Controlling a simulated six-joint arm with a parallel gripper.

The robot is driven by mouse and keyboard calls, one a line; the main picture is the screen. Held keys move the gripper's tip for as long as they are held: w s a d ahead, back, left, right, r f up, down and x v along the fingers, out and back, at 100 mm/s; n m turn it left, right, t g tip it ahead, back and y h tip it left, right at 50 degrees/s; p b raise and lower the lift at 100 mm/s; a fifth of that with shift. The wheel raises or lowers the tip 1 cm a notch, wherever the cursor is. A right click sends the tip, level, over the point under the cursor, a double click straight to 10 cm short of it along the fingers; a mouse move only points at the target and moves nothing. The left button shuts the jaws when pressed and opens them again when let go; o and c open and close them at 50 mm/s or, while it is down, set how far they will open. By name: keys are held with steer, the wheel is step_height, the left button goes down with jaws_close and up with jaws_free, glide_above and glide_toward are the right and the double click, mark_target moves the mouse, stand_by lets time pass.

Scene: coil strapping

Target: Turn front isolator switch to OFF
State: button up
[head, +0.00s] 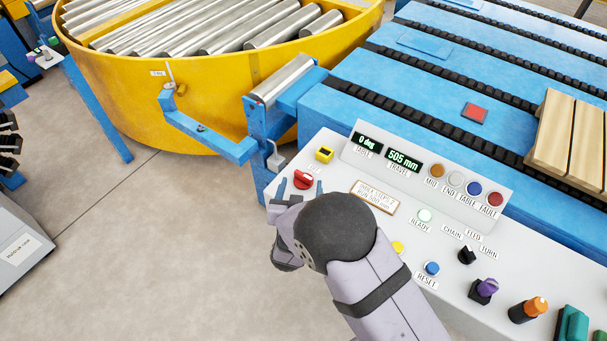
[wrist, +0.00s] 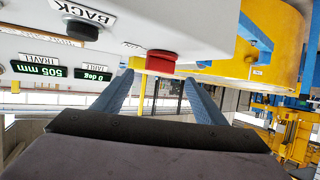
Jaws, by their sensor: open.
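A red switch knob (head: 303,179) sits at the left end of the white control panel (head: 345,205). It also shows in the wrist view (wrist: 161,62), just ahead of the fingers. I take it for the isolator switch, but its label is too small to read. My gripper (head: 301,186) is open, with one blue finger on each side of the knob in the head view. In the wrist view my gripper (wrist: 159,82) has a gap between its fingertips, with the knob in line with it. I cannot tell whether a finger touches the knob. The arm hides part of the panel.
Displays (head: 385,150) read 0 deg and 505 mm. Several buttons and knobs line the panel to the right. A blue conveyor (head: 420,85) and yellow roller turntable (head: 160,115) lie behind.

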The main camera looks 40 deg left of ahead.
mark_target(303, 176)
steer(key=shift+p+x, duration=0.9)
steer(key=shift+x, duration=2.45)
steer(key=c, duration=1.1)
